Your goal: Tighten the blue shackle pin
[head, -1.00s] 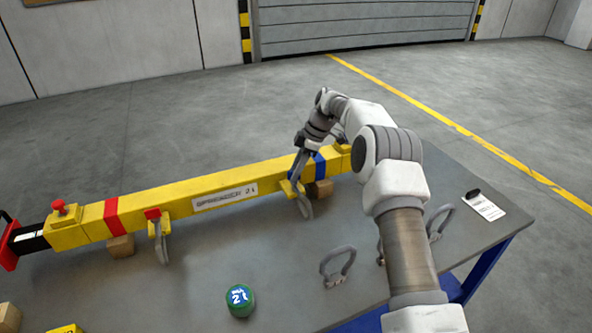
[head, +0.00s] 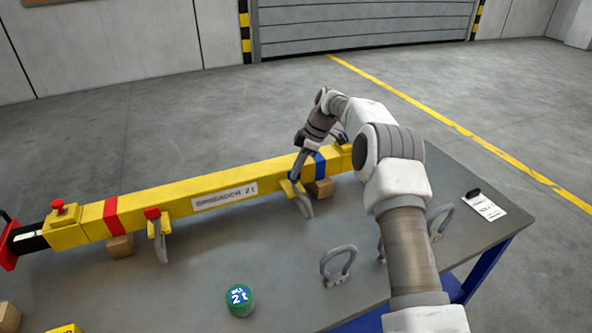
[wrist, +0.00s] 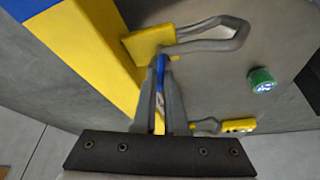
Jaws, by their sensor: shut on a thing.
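A yellow spreader beam (head: 160,203) lies on the table with a blue band (head: 319,166) near its right end. A grey shackle (head: 304,207) hangs at the yellow lug (head: 289,189) by that band; its loop also shows in the wrist view (wrist: 225,42). My gripper (head: 296,176) reaches down to this lug from above. In the wrist view my gripper (wrist: 161,85) is shut on the blue shackle pin (wrist: 161,68), which shows between the fingers beside the lug. The pin's threaded end is hidden, so its seating cannot be seen.
A second shackle (head: 161,246) with a red pin head (head: 152,213) hangs further left. A green 2t cylinder (head: 240,300) stands in front. Loose shackles (head: 337,267) and a white tag (head: 485,206) lie on the right of the table. Wooden blocks (head: 120,246) sit under the beam.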

